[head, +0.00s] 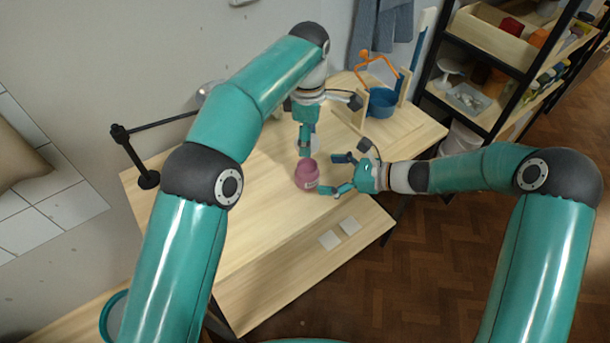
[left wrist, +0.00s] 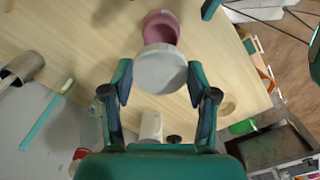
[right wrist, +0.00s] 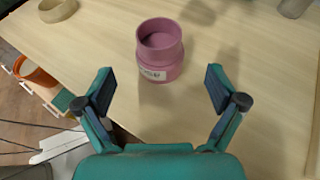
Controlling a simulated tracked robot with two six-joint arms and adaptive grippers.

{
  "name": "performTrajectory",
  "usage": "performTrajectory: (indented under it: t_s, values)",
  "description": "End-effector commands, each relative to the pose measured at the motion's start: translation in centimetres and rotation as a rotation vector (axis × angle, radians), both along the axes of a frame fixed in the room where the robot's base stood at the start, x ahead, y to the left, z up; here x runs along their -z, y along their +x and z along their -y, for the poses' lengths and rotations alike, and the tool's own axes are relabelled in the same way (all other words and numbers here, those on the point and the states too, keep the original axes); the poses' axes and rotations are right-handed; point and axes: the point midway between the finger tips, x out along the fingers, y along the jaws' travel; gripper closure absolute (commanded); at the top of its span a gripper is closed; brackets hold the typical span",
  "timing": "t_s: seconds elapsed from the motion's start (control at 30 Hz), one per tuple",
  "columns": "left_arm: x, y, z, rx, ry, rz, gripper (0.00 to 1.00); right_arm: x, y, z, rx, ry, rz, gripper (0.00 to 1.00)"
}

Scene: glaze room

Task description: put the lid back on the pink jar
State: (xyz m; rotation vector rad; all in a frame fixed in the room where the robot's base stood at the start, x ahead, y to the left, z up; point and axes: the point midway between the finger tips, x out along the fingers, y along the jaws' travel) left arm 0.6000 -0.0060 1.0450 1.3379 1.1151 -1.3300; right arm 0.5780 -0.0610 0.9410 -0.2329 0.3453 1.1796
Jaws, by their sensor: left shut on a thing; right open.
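The pink jar (head: 306,178) stands upright on the wooden table, with its mouth uncovered in the right wrist view (right wrist: 162,68). My left gripper (head: 306,148) is above the jar, shut on a pale grey round lid (left wrist: 161,70). In the left wrist view the lid lies between the fingers and overlaps the near edge of the pink jar (left wrist: 160,24); it is apart from the mouth in the right wrist view. My right gripper (head: 335,175) is open and low beside the jar. In the right wrist view the jar is just beyond its empty fingertips (right wrist: 160,80).
A wooden stand with a blue pot (head: 381,103) is at the table's back right. A black jointed rod (head: 150,180) stands at the left. A stocked shelf (head: 490,95) is at the right. Table left of the jar is clear.

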Motion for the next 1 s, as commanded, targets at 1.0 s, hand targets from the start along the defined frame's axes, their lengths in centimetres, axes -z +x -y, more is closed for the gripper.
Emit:
performTrajectory:
  t_s: [1.0]
  values:
    - [0.0,0.0,0.0,0.000,0.000,0.000,0.52,2.5,2.2,-5.7,0.000,0.000,0.000,0.37]
